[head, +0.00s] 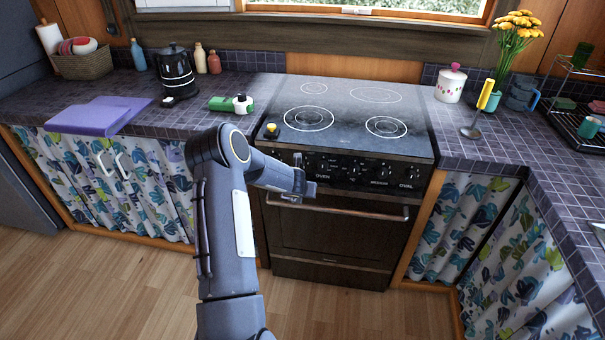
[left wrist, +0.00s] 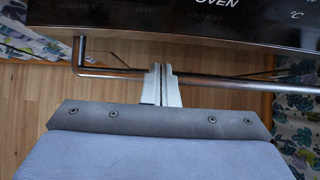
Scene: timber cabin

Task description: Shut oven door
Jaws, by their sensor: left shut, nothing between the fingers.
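The black oven (head: 345,165) stands between two counters. Its dark door (head: 335,238) hangs upright below the control panel and looks closed or nearly so; I cannot tell whether a small gap remains. The metal door handle (head: 375,212) runs across the door's top and shows in the left wrist view as a bar (left wrist: 225,84). My left gripper (head: 303,191) is at the left part of the handle. In the left wrist view its fingers (left wrist: 161,70) are shut together and overlap the bar; I cannot tell whether they touch it. My right gripper is not in view.
Tiled counters flank the oven, with patterned curtains (head: 465,225) below. A white pot (head: 450,83) stands right. The wooden floor (head: 340,315) in front is clear.

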